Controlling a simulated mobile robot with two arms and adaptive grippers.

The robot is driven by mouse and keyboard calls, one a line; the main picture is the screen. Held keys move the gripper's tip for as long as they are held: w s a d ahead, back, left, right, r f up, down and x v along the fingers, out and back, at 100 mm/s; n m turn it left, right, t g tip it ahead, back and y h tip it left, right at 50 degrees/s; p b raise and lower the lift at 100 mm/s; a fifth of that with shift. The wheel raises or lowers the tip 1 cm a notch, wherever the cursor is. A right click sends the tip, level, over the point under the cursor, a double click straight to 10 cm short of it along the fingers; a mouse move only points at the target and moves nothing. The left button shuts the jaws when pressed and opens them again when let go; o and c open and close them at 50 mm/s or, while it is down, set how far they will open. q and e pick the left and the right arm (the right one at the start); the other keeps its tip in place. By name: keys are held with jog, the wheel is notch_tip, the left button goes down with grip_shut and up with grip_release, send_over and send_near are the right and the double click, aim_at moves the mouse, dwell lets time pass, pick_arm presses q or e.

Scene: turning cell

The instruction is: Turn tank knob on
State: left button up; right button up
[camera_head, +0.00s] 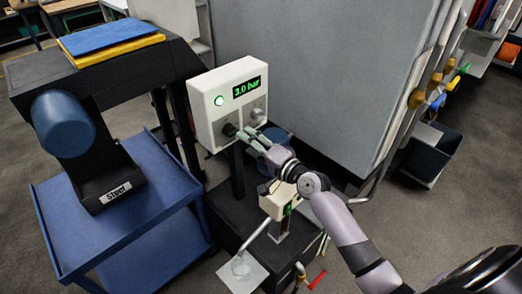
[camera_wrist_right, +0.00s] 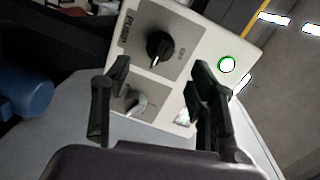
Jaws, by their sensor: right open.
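A white control box (camera_head: 212,123) shows a green "3.0 bar" display, a lit green lamp (camera_head: 219,100) and a dark knob (camera_head: 229,129). In the right wrist view the panel has a black knob (camera_wrist_right: 160,46) beside a label that looks like "Pump". A grey knob (camera_wrist_right: 135,102) sits between my finger lines; its label is unreadable, so I cannot tell which knob is the tank's. My right gripper (camera_head: 246,138) is open in front of the panel's lower part, and its fingers show in the wrist view (camera_wrist_right: 158,80). Contact with either knob cannot be told. My left gripper is out of view.
A blue cart (camera_head: 150,240) stands left of the box, beside a black machine with a "Steel" label (camera_head: 116,192). A large grey cabinet (camera_head: 320,70) rises behind my right arm. A smaller white box (camera_head: 280,203) sits below the gripper.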

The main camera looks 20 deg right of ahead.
jog(key=v, duration=0.4)
jog(key=shift+s+d, duration=0.15)
jog(key=shift+s, duration=0.2)
